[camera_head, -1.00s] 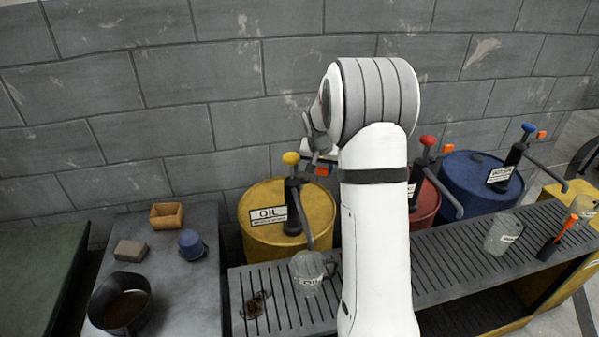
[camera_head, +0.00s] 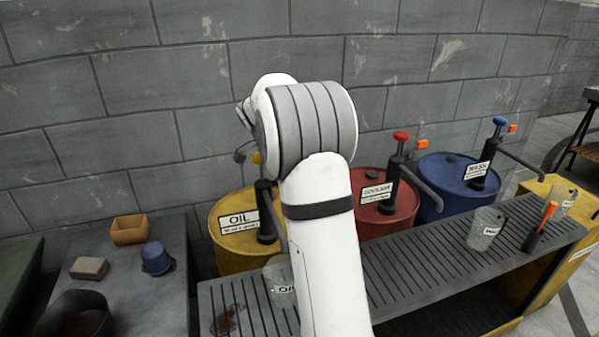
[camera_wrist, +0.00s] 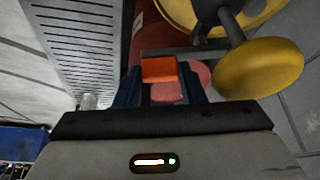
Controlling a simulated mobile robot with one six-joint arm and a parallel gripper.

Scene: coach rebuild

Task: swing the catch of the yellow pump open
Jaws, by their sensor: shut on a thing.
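The yellow pump's rounded yellow knob (camera_head: 257,158) shows just left of my arm in the head view, above its dark pump body (camera_head: 266,210) on the yellow oil drum (camera_head: 228,258). The knob is large at the right of the wrist view (camera_wrist: 262,68). The orange catch (camera_wrist: 159,69) sits on a grey bar beside the pump stem, between the two dark fingers of my gripper (camera_wrist: 160,78). My gripper is shut on the catch. In the head view my arm hides the gripper and this catch, so its angle cannot be told there.
Red (camera_head: 385,200) and blue (camera_head: 457,180) drums with similar pumps stand to the right. A slatted bench (camera_head: 400,268) runs in front, with a clear jug (camera_head: 280,283) under the yellow pump's spout and another jug (camera_head: 486,229) further right. The wall (camera_head: 200,70) is close behind.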

